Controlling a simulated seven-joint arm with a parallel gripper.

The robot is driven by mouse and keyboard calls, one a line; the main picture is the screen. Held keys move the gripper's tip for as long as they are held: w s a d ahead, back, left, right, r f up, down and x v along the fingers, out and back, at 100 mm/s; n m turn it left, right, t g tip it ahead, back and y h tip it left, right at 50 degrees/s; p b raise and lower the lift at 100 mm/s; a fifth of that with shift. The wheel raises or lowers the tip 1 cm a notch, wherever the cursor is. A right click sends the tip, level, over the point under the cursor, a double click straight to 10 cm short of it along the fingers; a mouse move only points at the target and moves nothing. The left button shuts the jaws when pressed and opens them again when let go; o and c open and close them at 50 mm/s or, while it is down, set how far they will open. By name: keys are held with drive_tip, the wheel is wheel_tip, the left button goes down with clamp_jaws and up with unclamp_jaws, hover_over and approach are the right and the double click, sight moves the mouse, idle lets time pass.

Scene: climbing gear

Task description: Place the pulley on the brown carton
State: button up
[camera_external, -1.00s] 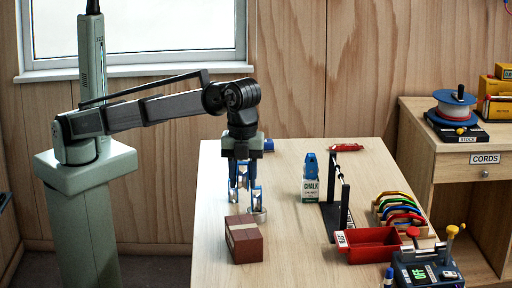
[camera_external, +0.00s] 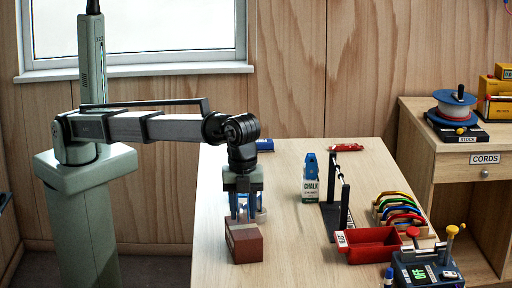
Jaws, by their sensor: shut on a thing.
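The brown carton (camera_external: 246,247) stands on the near left part of the table. My gripper (camera_external: 243,212) is low, just behind the carton in this view, and points down. Its fingers are shut on a small blue and silver thing, which I take to be the pulley (camera_external: 243,207). The carton and the fingers hide much of it, so I cannot tell whether it touches the table or the carton.
The chalk bottle (camera_external: 311,180), a dark rack (camera_external: 338,205), a red tray (camera_external: 370,246) and coloured carabiners (camera_external: 400,212) stand to the right. A blue roll (camera_external: 264,145) lies at the back. The table's middle is clear.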

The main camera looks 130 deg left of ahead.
drive_tip(key=shift+f, duration=0.8)
drive_tip(key=shift+f, duration=0.15)
drive_tip(key=o, duration=1.1)
wheel_tip(320, 180, up, 12)
drive_tip(key=shift+r, duration=0.2)
